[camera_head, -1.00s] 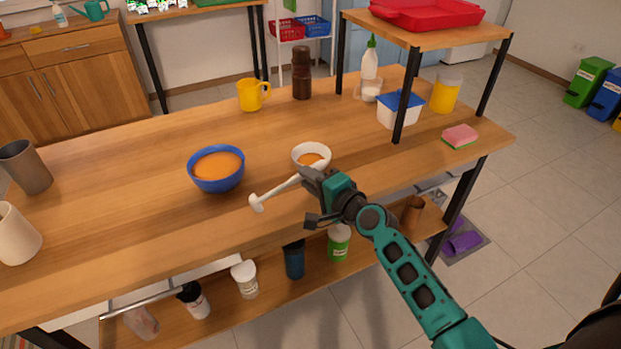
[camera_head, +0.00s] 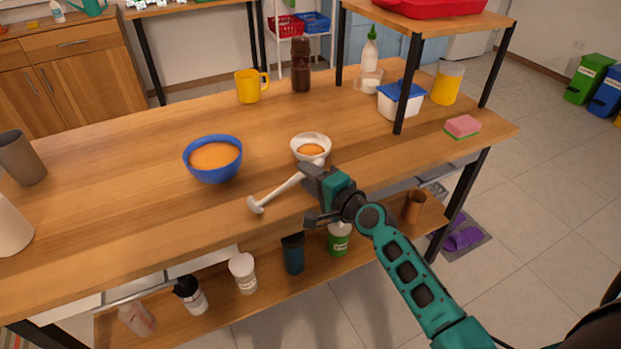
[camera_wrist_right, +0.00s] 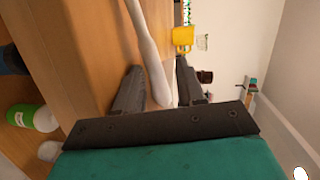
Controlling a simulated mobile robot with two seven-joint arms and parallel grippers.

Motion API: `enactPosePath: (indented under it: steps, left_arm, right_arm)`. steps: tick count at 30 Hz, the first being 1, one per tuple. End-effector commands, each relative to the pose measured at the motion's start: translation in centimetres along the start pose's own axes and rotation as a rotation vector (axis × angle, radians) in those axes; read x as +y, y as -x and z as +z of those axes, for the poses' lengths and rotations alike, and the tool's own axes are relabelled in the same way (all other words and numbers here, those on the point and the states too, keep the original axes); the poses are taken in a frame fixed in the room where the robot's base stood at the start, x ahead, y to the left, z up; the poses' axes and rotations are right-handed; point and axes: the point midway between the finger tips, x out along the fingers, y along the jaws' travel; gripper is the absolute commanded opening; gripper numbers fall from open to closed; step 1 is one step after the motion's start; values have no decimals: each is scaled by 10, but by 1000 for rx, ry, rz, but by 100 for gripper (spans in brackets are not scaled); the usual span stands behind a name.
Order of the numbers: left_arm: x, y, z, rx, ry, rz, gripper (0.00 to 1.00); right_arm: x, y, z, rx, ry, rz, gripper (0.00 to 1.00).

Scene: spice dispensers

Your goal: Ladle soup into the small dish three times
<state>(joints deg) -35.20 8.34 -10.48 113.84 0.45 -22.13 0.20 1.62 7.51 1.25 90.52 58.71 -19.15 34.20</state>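A blue bowl (camera_head: 213,175) holding orange soup (camera_head: 214,156) stands on the wooden table, left of centre in the head view. A small white dish (camera_head: 310,141) with some orange soup in it stands to its right. My right gripper (camera_head: 312,194) is just in front of the small dish. In the right wrist view the ladle handle (camera_wrist_right: 148,45) runs between the two fingers (camera_wrist_right: 160,88). My left gripper is not in view.
A yellow mug (camera_head: 248,88) and a brown bottle (camera_head: 301,66) stand at the back. A raised shelf with black legs, a white tub (camera_head: 401,103) and a pink sponge (camera_head: 463,126) are at the right. Cups stand at the far left. The table between them and the blue bowl is clear.

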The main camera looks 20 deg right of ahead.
Motion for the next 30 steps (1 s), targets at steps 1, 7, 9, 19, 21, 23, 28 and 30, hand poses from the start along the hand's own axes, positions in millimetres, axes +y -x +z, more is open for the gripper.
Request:
enactPosePath:
  steps: [1, 7, 9, 19, 21, 23, 28, 30]
  left_arm:
    - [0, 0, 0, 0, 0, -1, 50]
    - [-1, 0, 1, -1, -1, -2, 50]
    - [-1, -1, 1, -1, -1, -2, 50]
    - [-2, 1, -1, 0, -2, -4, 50]
    - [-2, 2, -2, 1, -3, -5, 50]
    - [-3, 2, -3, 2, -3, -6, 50]
    - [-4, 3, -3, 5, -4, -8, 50]
    - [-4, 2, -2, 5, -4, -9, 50]
  right_arm:
    - [4, 0, 0, -1, 0, 7, 48]
    - [6, 1, 1, -2, 0, 12, 50]
    - [7, 1, 1, -3, 0, 14, 50]
    - [10, 20, 1, -4, 1, 21, 50]
    - [8, 32, 1, -4, 3, 20, 50]
    - [8, 44, 1, -4, 4, 19, 50]
    - [5, 80, 1, -3, 4, 12, 50]
    - [5, 94, 1, -2, 3, 11, 50]
